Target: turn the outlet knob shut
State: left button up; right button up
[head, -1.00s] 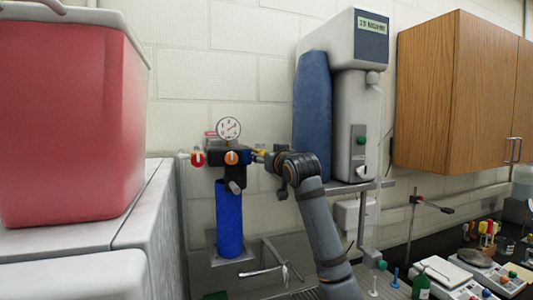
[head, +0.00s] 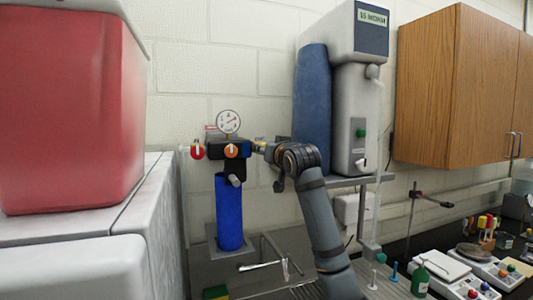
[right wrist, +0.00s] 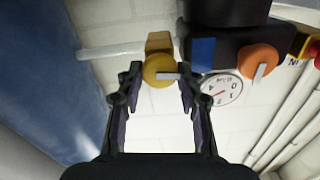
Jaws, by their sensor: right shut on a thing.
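My right gripper (right wrist: 160,78) is shut on the knob, with a dark finger on each side. In the head view the yellow knob is a small spot (head: 258,146), largely hidden by my right gripper (head: 266,150). My left gripper is in neither view.
An orange knob (head: 231,151), red knob (head: 197,152) and pressure gauge (head: 228,122) are close beside it. The blue filter (head: 229,215) hangs below. A blue cylinder (head: 312,115) and white machine (head: 351,110) stand right. A red cooler (head: 70,110) is at left.

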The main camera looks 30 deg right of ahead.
jog(key=shift+d+f+m+b, duration=0.1)
jog(key=shift+m+b, duration=2.65)
jog(key=shift+m, duration=1.35)
jog(key=shift+d+f+m+b, duration=0.1)
jog(key=shift+m+b, duration=2.65)
jog(key=shift+m, duration=1.35)
jog(key=o, duration=1.1)
jog(key=v, duration=1.2)
jog(key=shift+a, duration=0.1)
